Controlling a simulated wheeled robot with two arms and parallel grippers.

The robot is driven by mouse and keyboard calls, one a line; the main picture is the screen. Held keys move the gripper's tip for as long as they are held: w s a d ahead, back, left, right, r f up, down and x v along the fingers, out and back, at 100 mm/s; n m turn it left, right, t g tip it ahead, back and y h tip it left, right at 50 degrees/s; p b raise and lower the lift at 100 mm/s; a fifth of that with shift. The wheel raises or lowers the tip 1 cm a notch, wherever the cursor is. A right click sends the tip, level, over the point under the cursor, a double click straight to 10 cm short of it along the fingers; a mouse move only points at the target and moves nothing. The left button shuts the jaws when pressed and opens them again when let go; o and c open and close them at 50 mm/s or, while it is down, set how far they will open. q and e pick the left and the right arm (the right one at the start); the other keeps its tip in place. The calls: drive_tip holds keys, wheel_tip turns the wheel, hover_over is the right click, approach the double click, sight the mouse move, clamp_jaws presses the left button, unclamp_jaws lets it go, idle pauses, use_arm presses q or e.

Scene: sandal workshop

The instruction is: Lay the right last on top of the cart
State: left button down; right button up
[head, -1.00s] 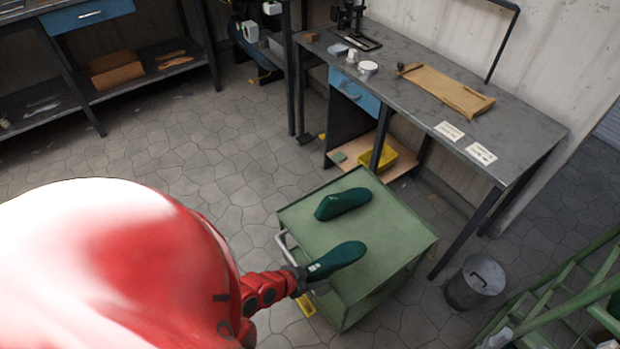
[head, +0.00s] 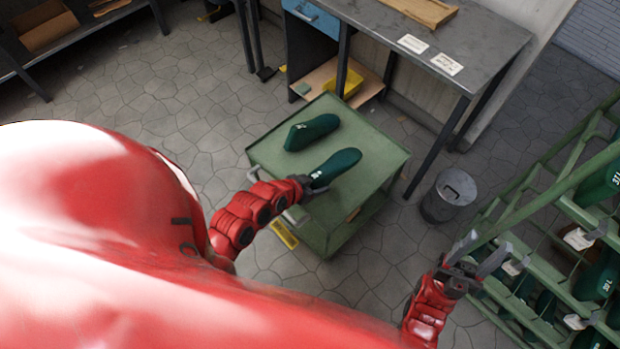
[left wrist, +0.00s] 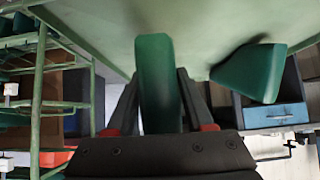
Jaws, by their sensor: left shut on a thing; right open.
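A green cart (head: 266,152) stands in the middle of the head view. One dark green last (head: 312,132) lies on its top toward the back left. A second dark green last (head: 338,166) with a small white mark is at the cart's front part. My left gripper (head: 309,187) is shut on the near end of this second last, low at the cart top; I cannot tell whether the last touches the surface. In the left wrist view the held last (left wrist: 156,85) stands between the fingers, with the other last (left wrist: 250,72) beside it. My right gripper (head: 477,258) is open and empty near the rack.
A green rack (head: 530,205) with several green lasts stands at the right. A grey bin (head: 447,195) stands between cart and rack. A workbench (head: 480,50) with paper labels is behind the cart. Open floor (head: 180,130) lies left of the cart.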

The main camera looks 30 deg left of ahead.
use_arm(q)
drive_tip(key=w, duration=0.2)
drive_tip(key=w+d+b, duration=0.1)
drive_tip(key=w, duration=0.1)
drive_tip(key=w+d+b, duration=0.1)
drive_tip(key=w, duration=0.1)
drive_tip(key=shift+w+d, duration=0.15)
drive_tip(key=shift+w, duration=0.05)
drive_tip(key=shift+w+d+f+b, duration=0.25)
drive_tip(key=shift+w+f+b, duration=0.15)
drive_tip(key=shift+w+b, duration=0.05)
drive_tip(key=shift+f+b, duration=0.85)
drive_tip(key=shift+f, duration=0.4)
drive_tip(key=shift+f, duration=0.2)
drive_tip(key=shift+c, duration=1)
unclamp_jaws()
drive_tip(key=shift+s+a, duration=0.1)
drive_tip(key=p+v, duration=0.3)
drive_tip(key=v, duration=1.3)
drive_tip(key=shift+r, duration=0.15)
drive_tip(key=shift+s+r, duration=0.3)
drive_tip(key=shift+s, duration=0.15)
